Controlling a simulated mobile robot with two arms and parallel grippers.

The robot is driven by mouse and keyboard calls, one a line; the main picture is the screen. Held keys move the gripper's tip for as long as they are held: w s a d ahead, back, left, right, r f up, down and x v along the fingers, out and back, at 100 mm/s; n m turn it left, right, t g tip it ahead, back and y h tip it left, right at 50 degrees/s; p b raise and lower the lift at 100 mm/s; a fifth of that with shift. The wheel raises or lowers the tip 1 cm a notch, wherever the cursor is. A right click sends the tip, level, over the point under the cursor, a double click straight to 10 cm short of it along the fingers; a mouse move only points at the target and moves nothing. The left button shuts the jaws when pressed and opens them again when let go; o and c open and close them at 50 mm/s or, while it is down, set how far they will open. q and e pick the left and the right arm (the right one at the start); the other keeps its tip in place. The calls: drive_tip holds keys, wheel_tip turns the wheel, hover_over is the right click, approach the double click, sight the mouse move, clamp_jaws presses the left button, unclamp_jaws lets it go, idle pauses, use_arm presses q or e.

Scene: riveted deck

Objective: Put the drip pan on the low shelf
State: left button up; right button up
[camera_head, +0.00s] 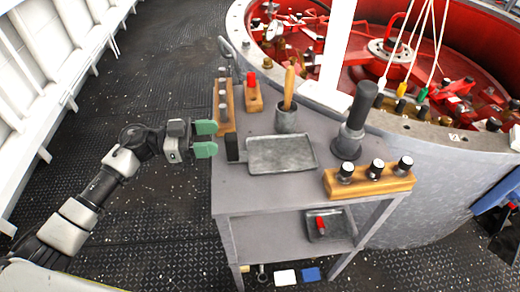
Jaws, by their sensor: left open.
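The drip pan (282,154) appears to be the shallow grey rectangular tray lying flat on the top of a grey work table (262,191). A dark upright block (233,148) stands at its left end; I cannot tell whether it is part of the pan. My left gripper (212,138), with green fingertips, is open and empty at the table's left edge, pointing right, just short of the block. The low shelf (270,240) is under the table top. A smaller dark tray (343,232) with a red-topped item (321,223) sits on its right part. My right gripper is not in view.
A grey cup with a wooden-handled tool (286,118) stands behind the pan. A dark cylinder on a round base (352,130) and a wooden block with black-capped knobs (368,181) stand right. Wooden racks (223,107) line the back left. A large red-lined drum (420,165) adjoins the table.

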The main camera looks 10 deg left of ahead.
sight(236, 136)
use_arm(q)
drive_tip(key=x, duration=0.6)
drive_tip(key=shift+s+d+f+p, duration=0.1)
drive_tip(key=shift+d+f+p, duration=0.05)
drive_tip(key=shift+d+p, duration=0.2)
drive_tip(key=shift+a, duration=0.1)
drive_tip(key=shift+c, duration=0.2)
clamp_jaws()
